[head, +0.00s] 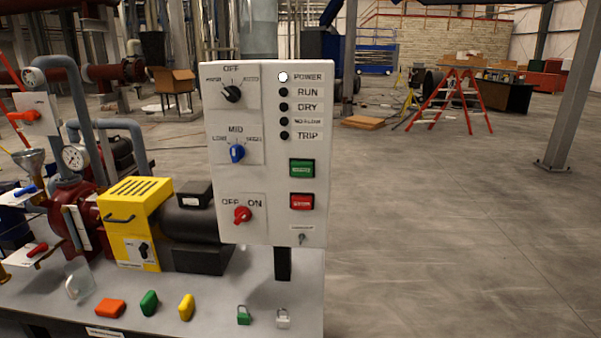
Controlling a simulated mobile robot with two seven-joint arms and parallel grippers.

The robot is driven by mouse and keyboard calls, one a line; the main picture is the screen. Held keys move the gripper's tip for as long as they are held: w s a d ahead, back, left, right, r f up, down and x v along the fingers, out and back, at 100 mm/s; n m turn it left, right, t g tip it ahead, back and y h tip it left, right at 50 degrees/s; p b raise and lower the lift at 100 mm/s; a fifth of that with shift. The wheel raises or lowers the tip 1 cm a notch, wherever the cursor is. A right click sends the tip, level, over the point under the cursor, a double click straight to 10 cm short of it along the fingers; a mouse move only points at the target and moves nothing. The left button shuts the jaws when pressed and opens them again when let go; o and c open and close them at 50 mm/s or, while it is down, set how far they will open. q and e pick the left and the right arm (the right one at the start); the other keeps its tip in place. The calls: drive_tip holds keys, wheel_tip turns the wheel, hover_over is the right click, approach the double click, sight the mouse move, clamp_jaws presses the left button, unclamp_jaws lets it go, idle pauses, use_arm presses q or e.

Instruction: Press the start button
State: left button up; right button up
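A white control panel (268,232) stands upright on a post in the middle of the head view. It carries a green button (302,168) on its right side, with a red button (302,201) just below it. The green button's label is too small to read surely. The POWER lamp (283,77) at the top is white and bright. The RUN, DRY and TRIP lamps below it, and one more, are dark. A black knob, a blue knob (237,153) and a red OFF/ON knob (242,215) sit on the panel's left side. Neither gripper shows in the view.
The panel stands on a grey bench (220,318) with loose coloured pieces and two padlocks along its front. A yellow and black motor unit (135,215) and red pump with pipes stand left of it. The floor right of the panel is open; an orange ladder (455,98) stands farther back.

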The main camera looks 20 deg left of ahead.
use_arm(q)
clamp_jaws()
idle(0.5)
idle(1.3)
